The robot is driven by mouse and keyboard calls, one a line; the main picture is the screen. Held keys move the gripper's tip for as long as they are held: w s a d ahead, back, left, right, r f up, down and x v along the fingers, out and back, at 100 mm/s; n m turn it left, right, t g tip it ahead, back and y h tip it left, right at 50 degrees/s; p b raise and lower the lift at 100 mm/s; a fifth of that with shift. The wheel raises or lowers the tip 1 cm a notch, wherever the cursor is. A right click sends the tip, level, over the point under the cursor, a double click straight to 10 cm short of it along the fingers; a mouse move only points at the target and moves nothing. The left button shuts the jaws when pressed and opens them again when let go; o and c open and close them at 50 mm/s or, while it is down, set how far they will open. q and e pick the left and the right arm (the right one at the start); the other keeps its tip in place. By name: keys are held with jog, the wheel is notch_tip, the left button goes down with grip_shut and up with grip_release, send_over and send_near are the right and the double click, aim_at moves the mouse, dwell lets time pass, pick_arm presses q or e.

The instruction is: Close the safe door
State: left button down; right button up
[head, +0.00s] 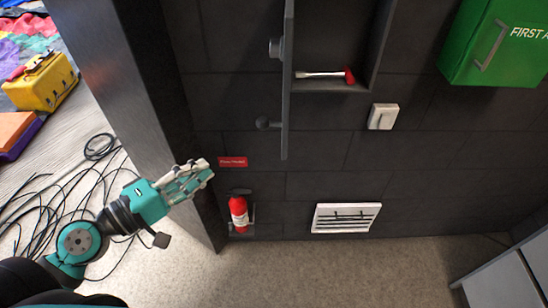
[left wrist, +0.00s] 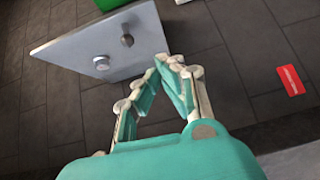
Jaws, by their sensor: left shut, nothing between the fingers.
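The safe door (head: 287,110) stands open in the head view, seen nearly edge-on and sticking out from the dark wall. Its dial and handle are on its left side. The open safe (head: 335,45) is to the right of the door, with a red-headed tool (head: 330,75) lying inside. In the left wrist view the grey door (left wrist: 75,52) shows its face with a round dial and a handle. My left gripper (head: 206,170) is shut and empty, below and left of the door in the head view. Its fingertips (left wrist: 171,62) appear close to the door's corner; I cannot tell whether they touch.
A metal post (head: 135,90) stands left of the wall. A fire extinguisher (head: 239,214) is just below my left gripper. A green first aid box (head: 495,45), white switch (head: 383,116) and vent (head: 345,218) are on the wall. Cables (head: 60,205) lie at left.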

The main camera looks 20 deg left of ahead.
pick_arm(q)
jog(key=w+d+r+p, duration=0.1)
jog(key=w+d, duration=0.8)
jog(key=d, duration=0.1)
jog(key=shift+d+r+h+p, duration=0.15)
jog(key=shift+r+h+p, duration=0.15)
jog(key=shift+h+p, duration=0.1)
pick_arm(e)
jog(key=shift+w+a+r, duration=0.1)
jog(key=shift+a+r, duration=0.15)
jog(key=shift+r, duration=0.6)
jog(key=shift+w+a+r, duration=0.1)
